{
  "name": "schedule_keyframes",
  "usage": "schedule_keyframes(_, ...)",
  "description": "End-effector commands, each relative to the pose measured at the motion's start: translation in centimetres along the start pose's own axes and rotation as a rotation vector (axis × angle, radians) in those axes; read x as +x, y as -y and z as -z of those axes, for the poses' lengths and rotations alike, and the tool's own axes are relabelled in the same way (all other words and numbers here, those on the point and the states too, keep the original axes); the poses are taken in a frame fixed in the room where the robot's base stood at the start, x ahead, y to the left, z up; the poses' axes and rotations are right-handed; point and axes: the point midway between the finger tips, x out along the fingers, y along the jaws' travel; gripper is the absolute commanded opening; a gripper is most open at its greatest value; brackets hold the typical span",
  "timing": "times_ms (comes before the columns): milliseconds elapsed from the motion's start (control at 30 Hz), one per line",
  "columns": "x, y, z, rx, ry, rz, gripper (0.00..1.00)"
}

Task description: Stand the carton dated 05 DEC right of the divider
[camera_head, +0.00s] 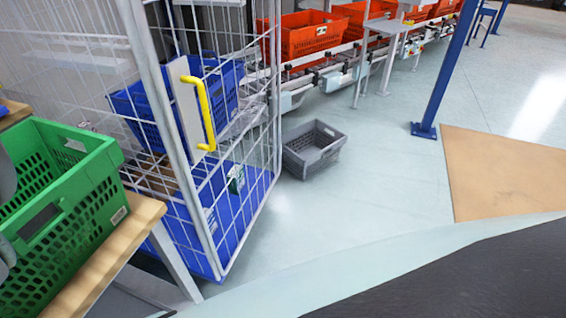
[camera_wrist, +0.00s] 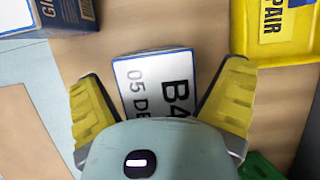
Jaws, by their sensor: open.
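In the wrist view a carton (camera_wrist: 150,80) shows a white face with a blue edge, printed "B4" and "05 DE"; my gripper hides the rest of the print. It is on a wooden surface (camera_wrist: 205,20). My gripper (camera_wrist: 162,75) is open, with one yellow finger on each side of the carton's label. I cannot tell whether the fingers touch it. I cannot make out a divider in either view. My gripper is not visible in the head view.
A yellow "PAIR" container (camera_wrist: 275,40) is right of the carton, and a dark blue and brown box (camera_wrist: 70,15) is upper left. A green crate (camera_head: 70,190) stands on a wooden table at left. Behind are a wire cage (camera_head: 205,215) and a grey crate (camera_head: 313,148).

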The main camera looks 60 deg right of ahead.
Motion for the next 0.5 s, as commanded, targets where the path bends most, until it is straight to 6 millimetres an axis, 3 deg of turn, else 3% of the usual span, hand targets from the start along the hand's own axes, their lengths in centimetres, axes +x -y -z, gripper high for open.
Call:
schedule_keyframes(167,0.00,-0.05,-0.08,-0.002,0.000,-0.001,0.94)
schedule_keyframes(500,-0.01,-0.04,-0.07,-0.001,0.000,-0.001,0.59)
